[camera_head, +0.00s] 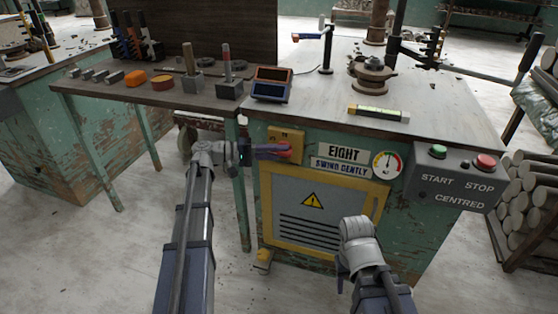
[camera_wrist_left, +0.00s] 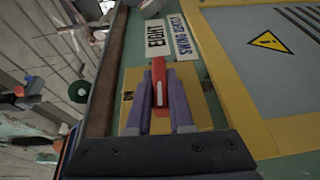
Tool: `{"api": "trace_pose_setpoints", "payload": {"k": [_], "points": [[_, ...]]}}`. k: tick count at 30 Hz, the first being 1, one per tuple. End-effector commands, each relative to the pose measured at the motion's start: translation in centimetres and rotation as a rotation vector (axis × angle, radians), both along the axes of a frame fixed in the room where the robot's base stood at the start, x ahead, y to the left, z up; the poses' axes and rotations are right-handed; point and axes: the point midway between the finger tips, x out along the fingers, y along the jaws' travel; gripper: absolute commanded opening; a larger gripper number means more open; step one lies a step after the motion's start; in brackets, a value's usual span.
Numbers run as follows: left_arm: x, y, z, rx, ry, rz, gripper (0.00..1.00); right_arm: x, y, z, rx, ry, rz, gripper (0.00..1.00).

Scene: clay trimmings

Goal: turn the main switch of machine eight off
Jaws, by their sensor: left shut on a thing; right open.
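The main switch of machine eight is a red handle (camera_wrist_left: 160,84) on a yellow plate (camera_head: 276,133) at the upper left of the green cabinet front. My left gripper (camera_head: 287,151) is shut on the red handle, with its two purple fingers on either side of it. In the left wrist view the fingers (camera_wrist_left: 160,88) flank the handle in front of the yellow plate (camera_wrist_left: 202,107). The word ON shows on the plate beside the handle. The fingers hide part of the switch in the head view. My right wrist shows in front of the cabinet, but no fingers of that gripper are visible.
An EIGHT sign (camera_head: 343,154), a gauge (camera_head: 386,165) and a START/STOP box (camera_head: 452,178) are right of the switch. A yellow-framed vent panel (camera_head: 313,207) is below. The bench top (camera_head: 455,108) holds a level and tools.

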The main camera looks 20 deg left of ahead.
Motion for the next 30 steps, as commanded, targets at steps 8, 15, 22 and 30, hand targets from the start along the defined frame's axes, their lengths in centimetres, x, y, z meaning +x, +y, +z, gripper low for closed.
{"api": "trace_pose_setpoints", "payload": {"k": [8,15,22,30], "points": [[-0.16,-0.08,-0.28,-0.047,0.005,-0.003,0.00,0.00,0.00,-1.22,0.000,0.000,-0.003,0.50],[-0.15,-0.09,-0.15,-0.054,0.004,-0.003,0.00,-0.01,0.00,-1.23,0.000,0.000,-0.003,0.50],[-0.16,-0.11,-0.15,-0.054,0.004,-0.003,0.24,-0.01,0.00,-1.22,0.000,0.000,-0.003,0.50],[-0.07,-0.06,-0.08,-0.056,0.004,-0.001,0.50,-0.01,0.00,-1.20,0.000,0.000,-0.003,0.50]]}}
